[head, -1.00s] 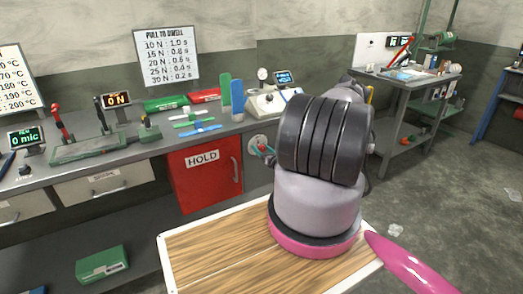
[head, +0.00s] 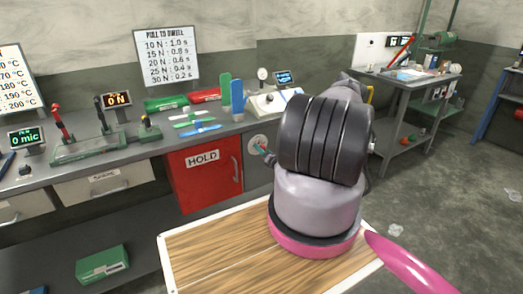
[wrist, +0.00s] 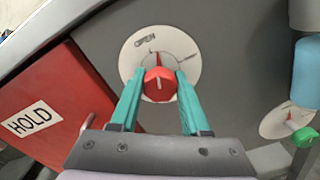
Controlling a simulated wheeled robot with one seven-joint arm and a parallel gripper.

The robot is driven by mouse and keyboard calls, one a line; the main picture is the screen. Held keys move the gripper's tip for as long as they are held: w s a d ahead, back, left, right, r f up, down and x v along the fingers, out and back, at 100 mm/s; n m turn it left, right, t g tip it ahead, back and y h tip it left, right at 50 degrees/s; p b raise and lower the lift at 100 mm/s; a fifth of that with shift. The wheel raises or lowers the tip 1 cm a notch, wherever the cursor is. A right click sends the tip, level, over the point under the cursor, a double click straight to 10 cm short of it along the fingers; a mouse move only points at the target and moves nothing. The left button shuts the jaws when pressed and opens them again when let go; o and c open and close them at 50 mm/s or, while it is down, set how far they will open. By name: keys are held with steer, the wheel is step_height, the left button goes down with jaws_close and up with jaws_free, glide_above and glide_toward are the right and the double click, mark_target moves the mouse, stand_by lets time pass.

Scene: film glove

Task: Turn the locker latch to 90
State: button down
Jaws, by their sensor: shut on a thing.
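The latch is a round red knob (wrist: 159,88) on a white dial (wrist: 188,50) marked OPEN, seen in the wrist view. A red pointer shows above the knob, towards the upper part of the dial, and a pale line marks the knob's face. My gripper (wrist: 160,78) has its teal fingers on both sides of the knob and is shut on it. The red locker door (wrist: 60,100) labelled HOLD is to the left. In the head view, the dial (head: 257,141) is right of the closed red door (head: 203,178), and my arm hides part of my gripper (head: 263,149).
A grey workbench (head: 100,160) runs above the locker, with a green fixture (head: 100,147) and coloured strips on top. A second white dial (wrist: 285,121) and a blue cylinder (wrist: 306,70) are at the right in the wrist view. Open floor lies to the right.

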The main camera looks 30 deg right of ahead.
steer(key=m, duration=1.1)
steer(key=shift+m, duration=1.9)
steer(key=shift+c, duration=1.9)
jaws_free()
steer(key=shift+r, duration=0.1)
steer(key=s, duration=1.1)
steer(key=shift+d, duration=0.15)
steer(key=shift+w, duration=0.1)
